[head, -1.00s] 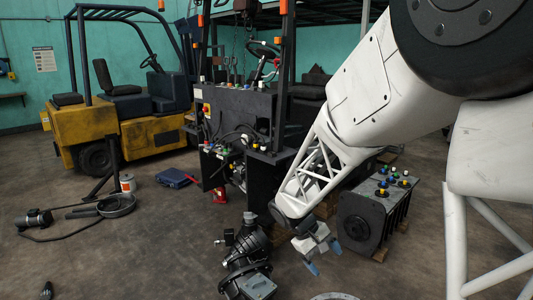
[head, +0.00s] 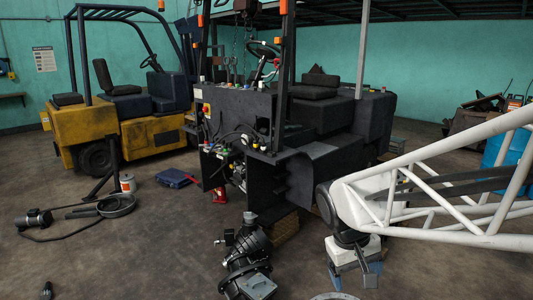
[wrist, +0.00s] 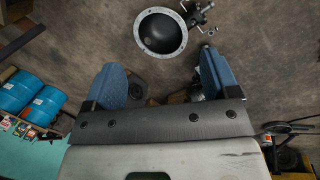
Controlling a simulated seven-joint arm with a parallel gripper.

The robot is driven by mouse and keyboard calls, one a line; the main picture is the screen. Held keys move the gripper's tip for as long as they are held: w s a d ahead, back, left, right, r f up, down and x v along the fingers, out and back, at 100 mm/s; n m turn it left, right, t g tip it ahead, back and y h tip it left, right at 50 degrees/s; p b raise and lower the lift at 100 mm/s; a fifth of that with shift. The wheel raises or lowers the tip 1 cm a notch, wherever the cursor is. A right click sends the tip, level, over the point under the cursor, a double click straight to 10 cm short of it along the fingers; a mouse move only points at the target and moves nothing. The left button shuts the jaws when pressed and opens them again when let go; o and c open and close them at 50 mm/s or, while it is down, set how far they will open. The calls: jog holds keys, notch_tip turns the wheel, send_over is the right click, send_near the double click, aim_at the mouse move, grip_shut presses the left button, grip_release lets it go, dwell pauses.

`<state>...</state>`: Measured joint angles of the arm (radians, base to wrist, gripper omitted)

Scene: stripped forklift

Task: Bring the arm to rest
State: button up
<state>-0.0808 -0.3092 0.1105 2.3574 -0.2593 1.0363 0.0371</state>
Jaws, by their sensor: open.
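My gripper (head: 353,281) hangs low in the head view, pointing down at the end of my white lattice arm, above the floor right of the dark gear unit (head: 246,262). Its blue fingers are apart with nothing seen between them. In the wrist view my gripper (wrist: 162,72) shows as two blue fingers spread wide. A dark round bowl-like part with a pale flanged rim (wrist: 163,32) lies on the floor beyond the fingertips.
The stripped forklift (head: 285,110) stands behind my arm. A yellow forklift (head: 95,130) is at back left. A pan (head: 116,205), a motor (head: 38,218) and a blue case (head: 175,178) lie on the floor. Blue barrels (wrist: 28,97) stand left in the wrist view.

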jog(key=s+r+m+t+y, duration=0.2)
jog(key=s+r, duration=0.1)
jog(key=s, duration=0.9)
jog(key=shift+s+t+y, duration=0.25)
jog(key=shift+t+y, duration=0.05)
jog(key=shift+t, duration=0.1)
